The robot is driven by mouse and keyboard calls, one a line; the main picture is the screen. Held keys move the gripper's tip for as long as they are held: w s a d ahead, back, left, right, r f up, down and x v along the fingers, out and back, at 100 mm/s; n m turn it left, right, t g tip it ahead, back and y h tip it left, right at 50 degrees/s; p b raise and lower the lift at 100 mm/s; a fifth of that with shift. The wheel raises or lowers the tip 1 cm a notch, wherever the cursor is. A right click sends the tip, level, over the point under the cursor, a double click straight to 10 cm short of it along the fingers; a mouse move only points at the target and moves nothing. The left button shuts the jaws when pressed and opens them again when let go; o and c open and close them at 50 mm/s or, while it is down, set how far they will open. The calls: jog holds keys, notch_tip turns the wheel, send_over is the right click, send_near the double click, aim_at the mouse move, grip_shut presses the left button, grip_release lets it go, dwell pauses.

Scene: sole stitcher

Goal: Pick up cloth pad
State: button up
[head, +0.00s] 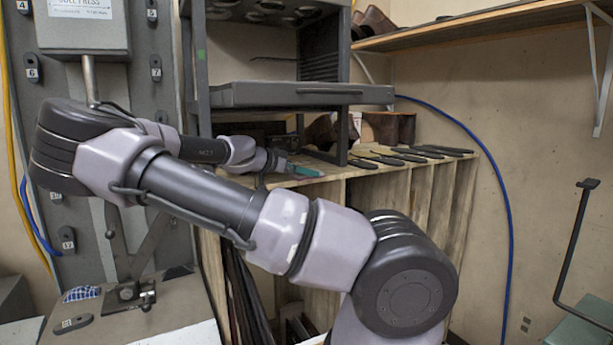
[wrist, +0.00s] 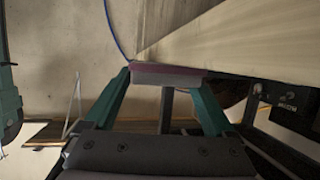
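My gripper (wrist: 166,78) has teal fingers with a flat, pale pad with a pinkish edge (wrist: 168,80) between their tips. The pad spans the gap and appears to touch both fingers; I take it for the cloth pad, though its material is hard to tell. In the wrist view it is by the edge of the pale wooden top (wrist: 235,35); I cannot tell whether they touch. In the head view my gripper (head: 304,171) is small at the wooden cabinet top (head: 330,172), and the pad cannot be made out there.
A blue-and-white checked cloth (head: 82,293) lies on the machine table at lower left. Several dark flat tools (head: 410,155) and brown leather pieces (head: 385,127) are on the cabinet top. A grey rack (head: 290,94) stands above my gripper. A blue hose (head: 490,165) runs down the wall.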

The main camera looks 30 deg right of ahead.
jog(key=shift+c, duration=1.3)
